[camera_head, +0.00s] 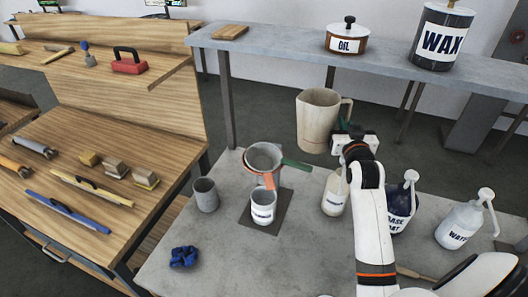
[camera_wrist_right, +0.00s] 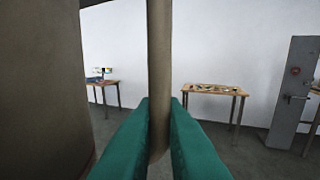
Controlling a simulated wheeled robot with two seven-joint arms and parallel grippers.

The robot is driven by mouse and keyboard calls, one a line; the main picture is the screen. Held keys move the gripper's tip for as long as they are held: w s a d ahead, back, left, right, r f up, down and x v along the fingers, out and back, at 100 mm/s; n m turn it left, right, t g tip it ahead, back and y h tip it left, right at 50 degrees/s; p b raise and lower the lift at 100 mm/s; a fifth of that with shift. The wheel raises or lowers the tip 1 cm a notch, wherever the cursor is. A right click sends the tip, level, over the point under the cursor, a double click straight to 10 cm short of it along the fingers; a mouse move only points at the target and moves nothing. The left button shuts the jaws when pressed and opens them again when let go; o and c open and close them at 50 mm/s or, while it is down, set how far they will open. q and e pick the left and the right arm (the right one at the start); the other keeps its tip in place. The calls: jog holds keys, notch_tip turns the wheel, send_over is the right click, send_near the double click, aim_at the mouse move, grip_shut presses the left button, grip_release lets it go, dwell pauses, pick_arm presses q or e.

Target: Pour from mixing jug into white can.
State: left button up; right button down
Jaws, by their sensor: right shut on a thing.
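The beige mixing jug (camera_head: 316,122) is upright above the back edge of the grey table. My right gripper (camera_head: 343,125) is shut on its handle; in the right wrist view the green fingers (camera_wrist_right: 160,125) close on the upright handle (camera_wrist_right: 160,60), and the jug's wall (camera_wrist_right: 40,90) fills the left side. The white can (camera_head: 263,212), with a label, stands on a dark square mat on the table, left of and nearer than the jug. The jug's contents are hidden. My left gripper is not in view.
A grey round vessel (camera_head: 262,156) with a green handle and an orange part sits just behind and above the can. Labelled bottles (camera_head: 335,196) (camera_head: 401,205) (camera_head: 460,224) stand right. A raised shelf (camera_head: 285,42) runs behind.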

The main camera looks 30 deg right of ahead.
jog(key=f+b, duration=0.2)
jog(key=f, duration=0.1)
jog(key=f+b, duration=0.1)
jog(key=f, duration=0.1)
jog(key=shift+s+a+f, duration=0.1)
jog(key=shift+s+f, duration=0.1)
jog(key=shift+s, duration=0.05)
jog(key=shift+s+a+r, duration=0.1)
